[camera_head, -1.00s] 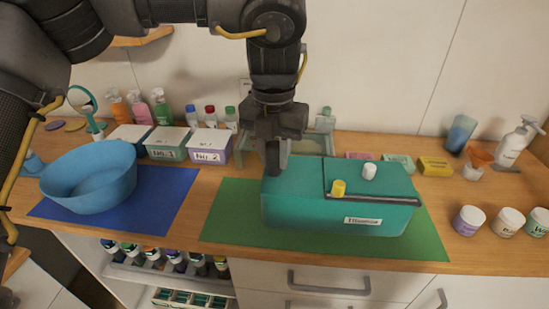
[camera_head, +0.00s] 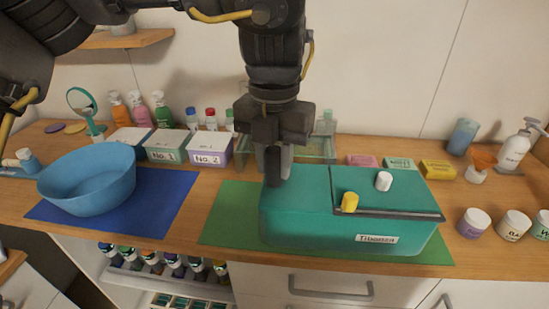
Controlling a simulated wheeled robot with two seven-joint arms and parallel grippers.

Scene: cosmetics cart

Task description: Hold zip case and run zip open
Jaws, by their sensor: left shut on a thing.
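The teal zip case (camera_head: 300,215), with a white label (camera_head: 377,239), sits on the green mat (camera_head: 222,215). A dark strip (camera_head: 390,214) runs along the front top edge of its right part. A yellow piece (camera_head: 349,202) and a white piece (camera_head: 384,181) stand on that part's top. My left gripper (camera_head: 277,170) points down at the case's back left corner, its fingers shut on the case there. The grip itself is partly hidden by the near finger. My right gripper is out of view.
A blue basin (camera_head: 88,185) stands on a blue mat (camera_head: 160,205) at left. Lidded boxes (camera_head: 166,153) and bottles line the back. Soap bars (camera_head: 438,169), jars (camera_head: 513,224) and a pump bottle (camera_head: 515,150) stand at right. Drawers lie below the counter's front edge.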

